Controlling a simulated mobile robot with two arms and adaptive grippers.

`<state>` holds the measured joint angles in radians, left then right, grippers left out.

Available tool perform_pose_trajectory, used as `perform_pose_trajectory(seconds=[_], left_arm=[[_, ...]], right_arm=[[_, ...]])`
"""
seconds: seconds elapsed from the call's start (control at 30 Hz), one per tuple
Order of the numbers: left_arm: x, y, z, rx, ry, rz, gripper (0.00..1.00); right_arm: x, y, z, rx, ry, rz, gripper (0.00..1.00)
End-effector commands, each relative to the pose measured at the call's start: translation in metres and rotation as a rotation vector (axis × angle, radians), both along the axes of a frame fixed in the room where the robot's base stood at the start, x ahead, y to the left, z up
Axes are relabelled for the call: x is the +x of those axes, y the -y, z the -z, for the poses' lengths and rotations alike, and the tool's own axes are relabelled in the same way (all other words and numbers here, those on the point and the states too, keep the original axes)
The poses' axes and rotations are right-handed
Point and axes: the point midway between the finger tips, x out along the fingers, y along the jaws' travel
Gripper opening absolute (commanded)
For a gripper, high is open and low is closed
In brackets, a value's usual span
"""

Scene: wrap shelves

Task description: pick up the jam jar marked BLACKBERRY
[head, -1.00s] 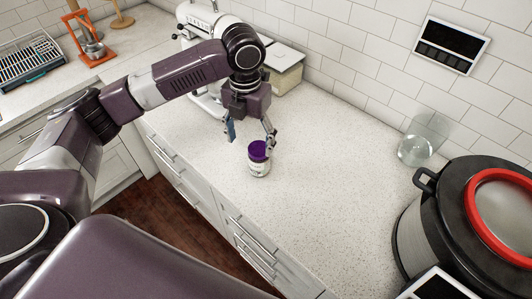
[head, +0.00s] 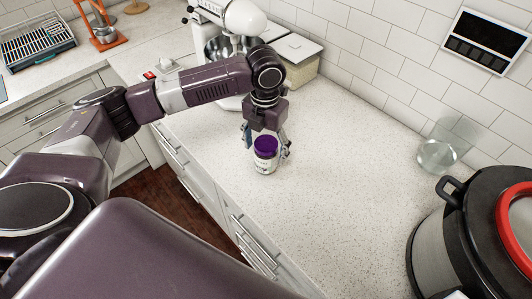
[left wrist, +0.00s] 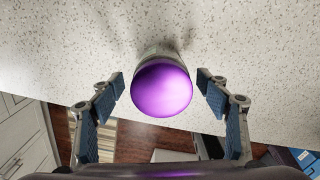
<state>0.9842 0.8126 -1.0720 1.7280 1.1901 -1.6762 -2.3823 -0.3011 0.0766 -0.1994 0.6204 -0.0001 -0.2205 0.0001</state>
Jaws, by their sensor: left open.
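The jam jar (head: 265,155) has a purple lid and a pale label too small to read. It stands upright on the speckled counter near its front edge. In the left wrist view the purple lid (left wrist: 161,89) is in the middle, between the finger pads. My left gripper (head: 267,150) is open, pointing down, with one finger on each side of the jar. In the left wrist view the gripper (left wrist: 165,105) shows a gap on both sides of the lid. My right gripper is not in view.
A stand mixer (head: 228,35) and a lidded container (head: 290,62) stand behind my left arm. A clear glass (head: 437,156) and a large black pot with a red-rimmed lid (head: 460,235) are to the right. The counter (head: 345,165) between is clear.

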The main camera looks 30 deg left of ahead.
Motion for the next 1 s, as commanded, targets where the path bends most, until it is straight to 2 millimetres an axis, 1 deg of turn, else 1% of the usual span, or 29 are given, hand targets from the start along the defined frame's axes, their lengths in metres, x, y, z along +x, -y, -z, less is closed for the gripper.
perform_pose_trajectory(seconds=[0.03, 0.1, 0.2, 0.3, 0.47, 0.57, 1.0], left_arm=[[-0.001, 0.002, 0.004, 0.0, -0.006, 0.001, 0.69], [0.0, 0.002, 0.016, 0.0, -0.004, 0.001, 0.69], [0.0, 0.002, 0.027, 0.0, -0.003, 0.001, 0.69], [0.0, 0.001, 0.031, 0.0, 0.0, 0.001, 0.69], [0.0, 0.001, 0.032, 0.0, 0.001, 0.002, 0.69], [0.0, 0.001, 0.031, 0.0, 0.001, 0.002, 0.6], [0.0, 0.001, 0.031, 0.0, 0.001, 0.001, 0.12]], right_arm=[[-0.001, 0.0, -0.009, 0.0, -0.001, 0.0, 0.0], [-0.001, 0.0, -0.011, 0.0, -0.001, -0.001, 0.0], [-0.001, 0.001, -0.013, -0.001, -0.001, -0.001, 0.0], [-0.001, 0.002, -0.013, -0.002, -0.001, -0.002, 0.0], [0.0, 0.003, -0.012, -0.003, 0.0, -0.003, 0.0], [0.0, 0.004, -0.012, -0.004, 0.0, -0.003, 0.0], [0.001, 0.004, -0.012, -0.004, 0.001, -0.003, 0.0]])
